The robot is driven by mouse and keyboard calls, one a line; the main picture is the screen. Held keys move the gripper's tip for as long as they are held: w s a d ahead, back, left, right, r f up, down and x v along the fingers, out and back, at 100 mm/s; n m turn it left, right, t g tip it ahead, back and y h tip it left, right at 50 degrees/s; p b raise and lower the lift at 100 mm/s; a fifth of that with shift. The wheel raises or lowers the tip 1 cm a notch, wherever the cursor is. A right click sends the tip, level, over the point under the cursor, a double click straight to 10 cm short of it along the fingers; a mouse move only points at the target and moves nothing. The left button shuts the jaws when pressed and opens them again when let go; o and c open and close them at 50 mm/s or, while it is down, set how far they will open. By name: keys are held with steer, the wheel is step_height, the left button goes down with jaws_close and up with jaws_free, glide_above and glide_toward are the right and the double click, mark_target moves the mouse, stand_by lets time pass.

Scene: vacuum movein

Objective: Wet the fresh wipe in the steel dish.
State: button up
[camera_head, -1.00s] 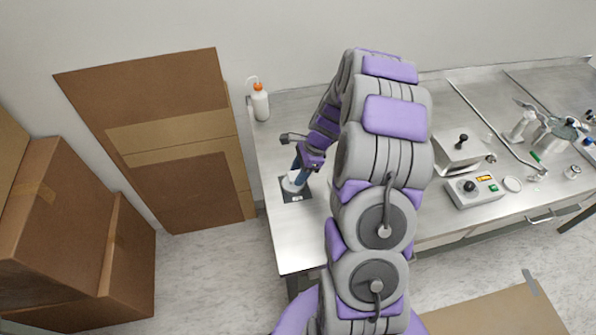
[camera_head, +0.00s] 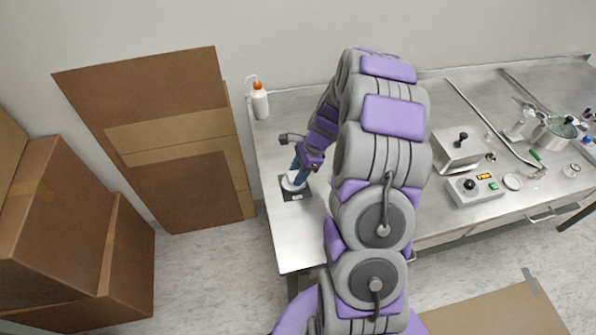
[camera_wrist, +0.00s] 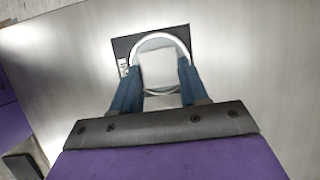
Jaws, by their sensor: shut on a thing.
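My gripper (camera_wrist: 159,85) reaches down at the left end of the steel bench, over a round pale dish (camera_wrist: 180,42) on a dark square mat (camera_wrist: 122,47). The dish also shows in the head view (camera_head: 291,184), partly hidden by my gripper (camera_head: 298,175). In the wrist view the blue fingers are shut on a pale, squarish wipe (camera_wrist: 158,68), which lies within the outline of the dish rim. I cannot tell whether the wipe touches the dish floor or any liquid.
A white bottle with an orange cap (camera_head: 260,101) stands at the bench's back left corner. A steel box (camera_head: 457,150), a control unit (camera_head: 472,188) and a pot (camera_head: 553,132) stand to the right. Cardboard boxes (camera_head: 60,220) fill the floor at left. Bare steel surrounds the mat.

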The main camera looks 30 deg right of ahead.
steer(key=shift+f, duration=0.35)
stand_by(0.5)
steer(key=shift+s+a+f+p, duration=0.1)
steer(key=shift+p, duration=0.45)
stand_by(1.9)
steer(key=shift+r+p, duration=2.95)
steer(key=shift+r, duration=0.65)
